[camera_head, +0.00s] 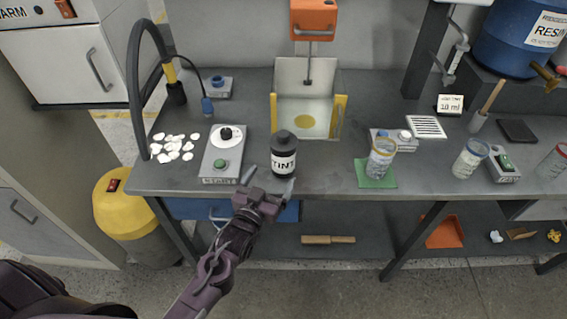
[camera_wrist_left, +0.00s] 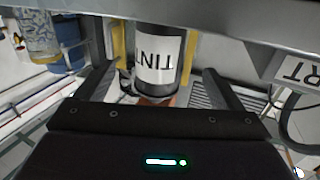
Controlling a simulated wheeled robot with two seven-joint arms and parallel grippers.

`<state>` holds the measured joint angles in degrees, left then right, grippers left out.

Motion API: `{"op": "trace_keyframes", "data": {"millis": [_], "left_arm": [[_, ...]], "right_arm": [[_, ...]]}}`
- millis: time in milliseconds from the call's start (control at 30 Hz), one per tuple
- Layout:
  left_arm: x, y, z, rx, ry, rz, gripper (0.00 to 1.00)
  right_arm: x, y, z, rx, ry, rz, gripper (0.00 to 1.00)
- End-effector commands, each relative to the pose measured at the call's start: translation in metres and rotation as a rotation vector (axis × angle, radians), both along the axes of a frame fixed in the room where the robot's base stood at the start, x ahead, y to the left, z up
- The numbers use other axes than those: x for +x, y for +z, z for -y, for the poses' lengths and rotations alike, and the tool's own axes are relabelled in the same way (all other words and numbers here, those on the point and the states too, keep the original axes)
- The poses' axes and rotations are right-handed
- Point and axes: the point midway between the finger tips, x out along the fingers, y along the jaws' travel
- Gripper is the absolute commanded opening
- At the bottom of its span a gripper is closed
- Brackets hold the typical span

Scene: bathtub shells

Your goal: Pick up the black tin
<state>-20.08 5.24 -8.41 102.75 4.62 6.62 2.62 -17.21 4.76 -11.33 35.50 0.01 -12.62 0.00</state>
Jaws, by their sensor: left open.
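The black tin (camera_head: 283,151), a dark bottle-like tin with a white label reading "TINT", stands upright near the front edge of the grey bench. It also shows in the left wrist view (camera_wrist_left: 158,58), where the picture is upside down. My left gripper (camera_head: 270,181) is open just in front of the tin, at the bench's front edge. In the left wrist view its two fingers (camera_wrist_left: 160,80) are spread, with the tin showing between them. I cannot tell how far the tin is inside the jaws. My right gripper is not in view.
A glass jar (camera_head: 381,158) on a green mat (camera_head: 365,181) is to the right, with clear bench between. White shells (camera_head: 172,147) lie left.

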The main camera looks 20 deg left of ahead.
Motion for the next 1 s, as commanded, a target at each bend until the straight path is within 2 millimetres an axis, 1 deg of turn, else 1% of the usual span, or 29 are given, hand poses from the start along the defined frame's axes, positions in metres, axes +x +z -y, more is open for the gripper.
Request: {"op": "trace_keyframes", "data": {"millis": [267,367,500,600,700,933,1000], "left_arm": [[0.028,0.004,0.003,-0.003,0.0,0.022,0.89],[0.039,0.006,0.004,-0.002,0.0,0.021,0.89],[0.06,0.007,0.006,-0.002,-0.001,0.02,0.89],[0.072,0.005,0.007,-0.003,-0.001,0.02,0.89],[0.077,0.004,0.007,-0.003,-0.001,0.02,0.89],[0.078,0.003,0.007,-0.002,-0.001,0.019,0.89],[0.078,0.003,0.007,-0.002,-0.001,0.019,0.8]], "right_arm": [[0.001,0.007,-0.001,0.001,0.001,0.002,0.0],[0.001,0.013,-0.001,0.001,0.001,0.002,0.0],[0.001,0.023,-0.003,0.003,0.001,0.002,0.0],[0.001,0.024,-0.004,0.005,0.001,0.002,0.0],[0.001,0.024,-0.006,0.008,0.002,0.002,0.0],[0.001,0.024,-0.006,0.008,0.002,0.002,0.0],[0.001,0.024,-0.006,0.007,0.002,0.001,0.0]]}}
